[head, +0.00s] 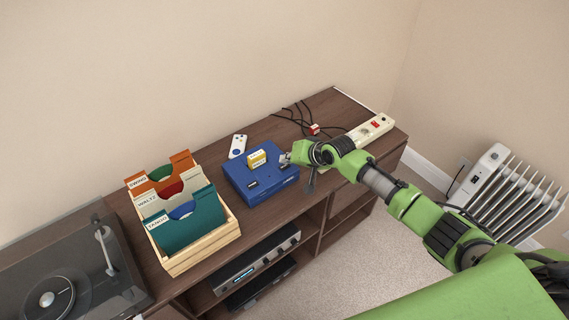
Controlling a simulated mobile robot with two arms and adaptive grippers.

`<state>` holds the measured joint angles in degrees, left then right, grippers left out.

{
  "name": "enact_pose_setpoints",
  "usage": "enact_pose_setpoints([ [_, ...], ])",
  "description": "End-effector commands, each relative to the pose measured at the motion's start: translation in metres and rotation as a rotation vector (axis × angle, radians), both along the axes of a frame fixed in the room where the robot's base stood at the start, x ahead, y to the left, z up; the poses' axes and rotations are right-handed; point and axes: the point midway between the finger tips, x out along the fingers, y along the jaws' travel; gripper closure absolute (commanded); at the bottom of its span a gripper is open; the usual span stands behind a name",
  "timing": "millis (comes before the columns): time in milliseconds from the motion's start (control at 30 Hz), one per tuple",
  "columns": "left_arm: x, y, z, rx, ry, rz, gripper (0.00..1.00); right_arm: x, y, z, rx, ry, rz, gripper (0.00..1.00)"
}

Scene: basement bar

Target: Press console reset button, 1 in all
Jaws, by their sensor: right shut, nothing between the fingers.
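The console (259,180) is a blue box on the wooden cabinet top, with a yellow cartridge (257,158) standing in it. My right gripper (285,160) is shut and empty, with its tips over or at the console's right rear part. I cannot tell whether the tips touch it. The reset button is not clearly seen; the gripper may hide it. My left gripper is not in view.
A white remote (238,146) lies behind the console. A wooden crate of records (204,252) and a turntable (62,290) stand to the left. A power strip (370,131) and black cables lie to the right. A white radiator (508,190) stands on the floor.

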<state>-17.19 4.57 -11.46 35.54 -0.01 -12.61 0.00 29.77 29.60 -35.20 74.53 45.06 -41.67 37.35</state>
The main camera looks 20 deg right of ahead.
Motion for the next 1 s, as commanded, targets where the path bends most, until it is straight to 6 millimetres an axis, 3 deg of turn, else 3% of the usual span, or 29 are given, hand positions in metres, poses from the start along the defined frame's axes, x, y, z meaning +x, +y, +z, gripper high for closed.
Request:
enact_pose_setpoints([
  [367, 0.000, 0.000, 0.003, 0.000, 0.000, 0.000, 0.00, 0.000, 0.000, 0.003, 0.000, 0.000, 0.000, 1.00],
  [800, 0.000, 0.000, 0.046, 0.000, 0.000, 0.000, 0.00, 0.000, 0.000, 0.046, 0.001, -0.001, -0.001, 1.00],
  [1000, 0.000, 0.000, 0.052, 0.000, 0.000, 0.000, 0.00, 0.000, 0.000, 0.052, 0.001, 0.000, -0.001, 1.00],
])
